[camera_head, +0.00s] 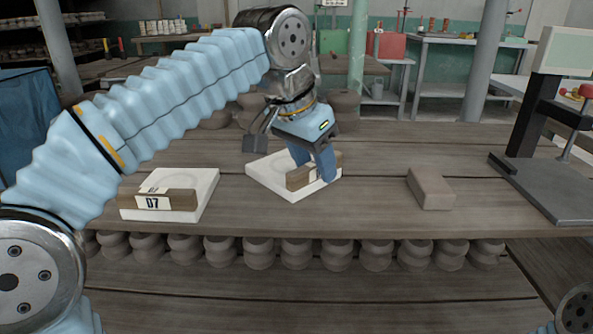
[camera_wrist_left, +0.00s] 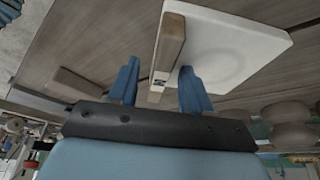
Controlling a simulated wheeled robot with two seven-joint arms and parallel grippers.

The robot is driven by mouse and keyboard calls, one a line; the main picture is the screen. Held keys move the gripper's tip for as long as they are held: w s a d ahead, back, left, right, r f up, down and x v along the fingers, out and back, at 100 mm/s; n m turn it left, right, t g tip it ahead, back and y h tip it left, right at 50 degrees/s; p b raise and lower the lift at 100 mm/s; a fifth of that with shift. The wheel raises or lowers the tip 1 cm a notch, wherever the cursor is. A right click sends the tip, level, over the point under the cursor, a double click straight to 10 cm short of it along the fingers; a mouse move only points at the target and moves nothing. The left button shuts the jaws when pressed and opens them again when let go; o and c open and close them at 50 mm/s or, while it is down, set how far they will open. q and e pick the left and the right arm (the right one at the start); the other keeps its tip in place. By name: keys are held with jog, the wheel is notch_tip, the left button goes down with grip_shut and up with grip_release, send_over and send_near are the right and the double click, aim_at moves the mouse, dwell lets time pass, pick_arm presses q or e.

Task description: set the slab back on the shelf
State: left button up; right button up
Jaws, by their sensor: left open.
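A white square slab (camera_head: 268,180) with a shallow round hollow lies turned on the plank table, with a brown wooden bar (camera_head: 300,177) along its front edge. My left gripper (camera_head: 314,166) is over that bar, fingers pointing down. In the left wrist view the blue fingers (camera_wrist_left: 159,88) are open, and the bar (camera_wrist_left: 168,48) of the slab (camera_wrist_left: 225,50) lies between them with visible gaps. A second white slab (camera_head: 205,187) lies to the left, its wooden bar (camera_head: 180,200) carrying a label "07". My right gripper is not in view.
A brown block (camera_head: 430,188) lies to the right on the plank table (camera_head: 350,215). A dark stand with a screen (camera_head: 545,130) is at the right end. A row of stacked clay pots (camera_head: 335,252) sits below the table edge. Planks between slab and block are bare.

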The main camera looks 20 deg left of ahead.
pick_arm(q)
jog(key=shift+f, duration=0.1)
grip_shut()
dwell(0.3)
